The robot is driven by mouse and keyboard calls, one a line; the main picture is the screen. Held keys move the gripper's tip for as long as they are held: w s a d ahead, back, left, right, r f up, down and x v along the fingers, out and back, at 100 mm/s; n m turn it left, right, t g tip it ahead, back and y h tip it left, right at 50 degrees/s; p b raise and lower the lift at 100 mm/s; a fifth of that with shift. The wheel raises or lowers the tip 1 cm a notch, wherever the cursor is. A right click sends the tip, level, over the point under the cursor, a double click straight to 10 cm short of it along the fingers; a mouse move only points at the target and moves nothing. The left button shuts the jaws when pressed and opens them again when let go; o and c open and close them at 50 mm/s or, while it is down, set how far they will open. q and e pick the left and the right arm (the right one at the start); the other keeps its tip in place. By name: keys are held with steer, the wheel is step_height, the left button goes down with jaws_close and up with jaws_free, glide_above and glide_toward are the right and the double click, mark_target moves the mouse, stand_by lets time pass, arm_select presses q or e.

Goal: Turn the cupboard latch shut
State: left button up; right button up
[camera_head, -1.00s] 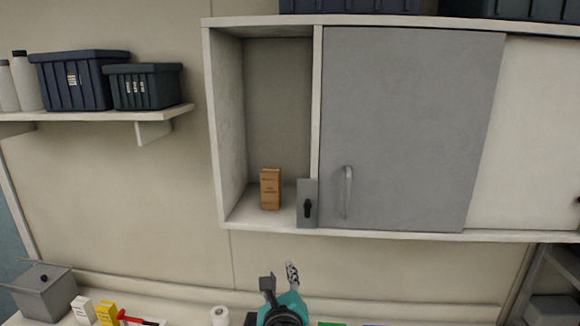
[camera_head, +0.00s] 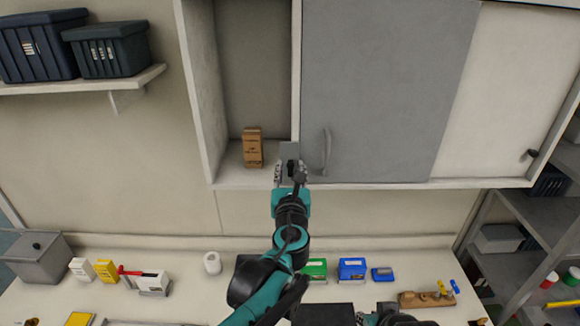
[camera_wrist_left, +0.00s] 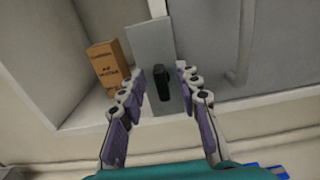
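The cupboard latch is a grey plate (camera_head: 289,150) with a black knob (camera_wrist_left: 161,83), at the lower left edge of the grey cupboard door (camera_head: 380,90). In the left wrist view the knob stands roughly upright, its long side running up the picture. My left gripper (camera_head: 291,173) is at the latch, coming from below. The left wrist view shows its two fingers (camera_wrist_left: 160,76) apart, one on each side of the knob, with gaps between. In the head view the fingers partly hide the knob.
A brown box (camera_head: 252,147) stands in the open compartment left of the latch. The door's handle (camera_head: 326,152) is close on the right. Below, the bench holds a white roll (camera_head: 212,263), green and blue boxes (camera_head: 352,268) and a wooden rack (camera_head: 426,299).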

arm_select(q)
steer(key=shift+w, duration=0.2)
jaws_close()
